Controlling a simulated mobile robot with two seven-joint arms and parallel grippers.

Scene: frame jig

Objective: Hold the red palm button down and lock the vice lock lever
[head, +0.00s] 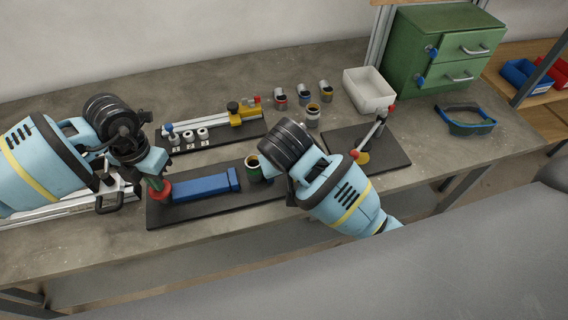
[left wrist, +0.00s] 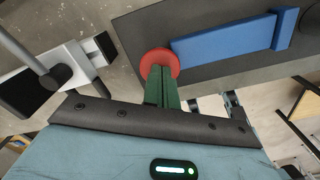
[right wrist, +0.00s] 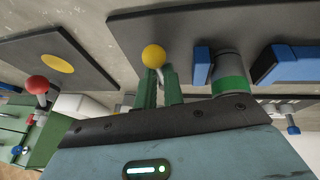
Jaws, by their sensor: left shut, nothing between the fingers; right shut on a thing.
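The red palm button (head: 155,191) sits at the left end of a dark base plate, beside the blue vice body (head: 203,187). My left gripper (head: 156,182) is shut and empty, its green fingertips on the button's top; in the left wrist view the button (left wrist: 160,62) shows around the tips. How far it is pressed I cannot tell. In the right wrist view my right gripper (right wrist: 158,74) is shut on a yellow ball knob (right wrist: 153,56), apparently the vice lock lever's. My arm hides this grip in the head view. A green-banded cylinder (right wrist: 231,75) stands between blue jaws.
A second dark plate (head: 397,153) at right carries a lever with a red knob (head: 391,108). Behind are a white bin (head: 368,91), small canisters, a fixture with a yellow block (head: 243,113), a green drawer cabinet (head: 430,45) and goggles (head: 466,122). A metal rail lies at left.

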